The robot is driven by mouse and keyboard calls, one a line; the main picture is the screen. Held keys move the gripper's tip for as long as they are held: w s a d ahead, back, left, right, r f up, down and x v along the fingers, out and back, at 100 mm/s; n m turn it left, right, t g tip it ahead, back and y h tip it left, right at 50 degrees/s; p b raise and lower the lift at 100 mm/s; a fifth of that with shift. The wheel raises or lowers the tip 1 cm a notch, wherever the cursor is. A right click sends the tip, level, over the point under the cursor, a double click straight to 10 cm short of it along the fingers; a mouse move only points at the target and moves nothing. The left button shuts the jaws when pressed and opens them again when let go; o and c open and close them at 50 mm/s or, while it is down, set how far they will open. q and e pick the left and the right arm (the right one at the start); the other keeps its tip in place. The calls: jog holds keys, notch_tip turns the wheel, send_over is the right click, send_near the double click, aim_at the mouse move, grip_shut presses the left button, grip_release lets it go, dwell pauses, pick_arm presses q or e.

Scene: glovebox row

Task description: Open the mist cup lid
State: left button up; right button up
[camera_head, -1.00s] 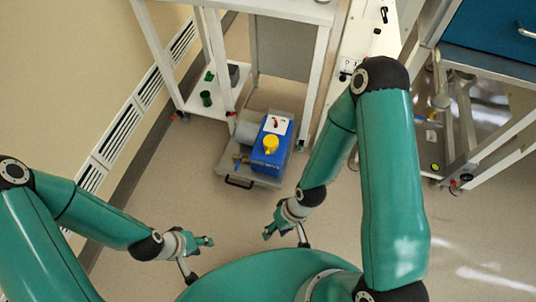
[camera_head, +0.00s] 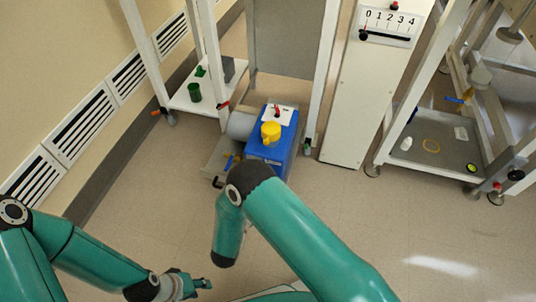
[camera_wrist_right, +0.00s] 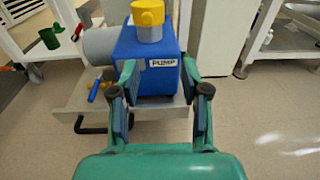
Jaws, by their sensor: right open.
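A blue pump (camera_head: 273,147) stands on a low grey platform on the floor, with a yellow capped cup (camera_head: 271,132) upright on its top. The right wrist view shows the yellow cup (camera_wrist_right: 148,18) at the top edge, its upper end close to the frame edge, above the blue body labelled PUMP (camera_wrist_right: 150,58). My right gripper (camera_wrist_right: 158,75) is open and empty, its fingers spread in front of the pump's lower front, below the cup. In the head view it is hidden below my right arm. My left gripper (camera_head: 197,284) is low at the left, away from the pump; its fingers are too small to judge.
A grey cylinder (camera_head: 240,123) adjoins the pump's left. A green cup (camera_head: 194,92) stands on the low white shelf (camera_head: 185,102) at left. A white panel with a 0-4 scale (camera_head: 390,20) and a cart shelf (camera_head: 415,155) stand at right. The floor in front is clear.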

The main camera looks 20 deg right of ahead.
jog(key=a+t, duration=0.1)
jog(key=b, duration=0.4)
send_near(266, 143)
jog(key=x, duration=0.9)
jog(key=shift+w+d+f, duration=0.1)
jog(key=shift+f, duration=0.05)
jog(key=shift+w+d, duration=0.35)
jog(key=shift+w, duration=0.15)
grip_shut()
